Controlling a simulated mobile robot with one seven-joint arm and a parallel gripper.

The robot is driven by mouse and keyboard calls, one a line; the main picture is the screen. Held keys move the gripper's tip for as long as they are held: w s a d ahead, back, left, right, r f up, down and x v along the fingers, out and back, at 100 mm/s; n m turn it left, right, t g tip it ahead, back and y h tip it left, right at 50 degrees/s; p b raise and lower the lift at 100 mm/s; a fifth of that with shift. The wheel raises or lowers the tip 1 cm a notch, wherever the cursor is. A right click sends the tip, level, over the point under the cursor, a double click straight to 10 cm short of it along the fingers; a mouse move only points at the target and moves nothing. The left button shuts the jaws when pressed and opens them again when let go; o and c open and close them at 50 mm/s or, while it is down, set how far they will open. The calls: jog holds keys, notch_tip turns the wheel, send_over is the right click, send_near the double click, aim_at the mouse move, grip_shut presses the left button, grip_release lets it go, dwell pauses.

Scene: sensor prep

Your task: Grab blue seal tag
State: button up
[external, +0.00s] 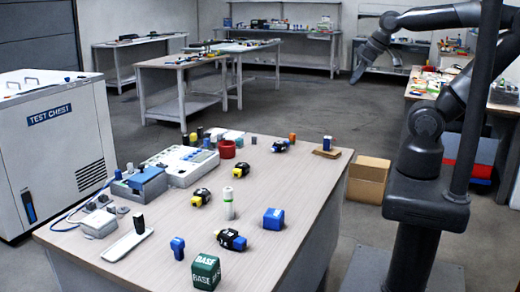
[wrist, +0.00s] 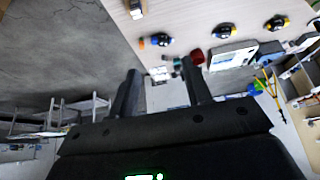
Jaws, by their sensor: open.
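A small upright blue piece (external: 177,247) with a wider top stands near the front edge of the near table (external: 120,262) in the external view; it looks most like the blue seal tag, though I cannot be sure. A blue cube-like block (external: 273,218) and a blue and white piece (external: 327,143) on a brown board are also on this table. My gripper (external: 357,76) is raised at the upper right, beyond the table and far from these pieces. In the wrist view its two fingers (wrist: 160,66) are apart with nothing held between them.
A green BASE cube (external: 206,271), a white-green cylinder (external: 228,203), several black-yellow parts (external: 231,239), a red cup (external: 227,149) and a grey device (external: 181,166) share the table. The white test chest (external: 60,150) is at left; a cardboard box (external: 368,180) is at right.

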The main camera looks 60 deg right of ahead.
jog(key=shift+o, duration=0.4)
jog(key=w+a+r+n+y, duration=0.1)
jog(key=w+a+r+n, duration=0.1)
jog(key=w+a, duration=0.35)
jog(key=w+a+r+n, duration=0.3)
jog(key=w+a, duration=0.1)
jog(key=w, duration=0.3)
jog(key=w+a+f+n+g+y, duration=0.1)
jog(key=w+a+n, duration=0.2)
jog(key=w+a, duration=0.45)
jog(key=w+a+f+n+g, duration=0.15)
jog(key=w+a, duration=0.25)
jog(key=a, duration=0.7)
jog(key=n+g+y, duration=0.2)
jog(key=n+g, duration=0.1)
jog(key=n, duration=0.5)
send_near(179, 246)
jog(key=d, duration=0.2)
jog(key=x, duration=0.6)
jog(key=shift+w+a+f, duration=0.25)
jog(key=shift+w+f, duration=0.1)
jog(key=shift+w, duration=0.05)
jog(key=x, duration=0.5)
jog(key=shift+w+d, duration=0.2)
jog(key=shift+w, duration=0.05)
